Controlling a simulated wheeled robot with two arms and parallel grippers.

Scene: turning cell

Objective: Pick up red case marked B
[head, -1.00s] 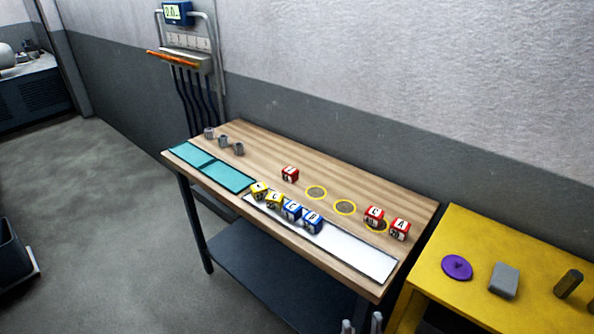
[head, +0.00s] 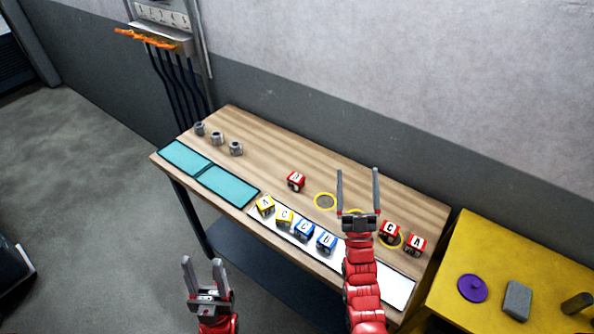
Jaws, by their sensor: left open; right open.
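A red case (head: 296,181) with a white top stands alone near the middle of the wooden table; its letter is too small to read surely. Two more red cases stand to the right, one that looks marked C (head: 389,231) and one that looks marked A (head: 415,244). My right gripper (head: 358,176) is open and empty over the table, to the right of the lone red case and left of the C case. My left gripper (head: 202,264) is open and empty in front of the table's front edge.
Yellow cases (head: 265,205) and blue cases (head: 304,230) stand in a row along a white strip (head: 396,288). Teal mats (head: 228,187) and grey metal parts (head: 217,138) are at left. A yellow table (head: 500,254) stands right.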

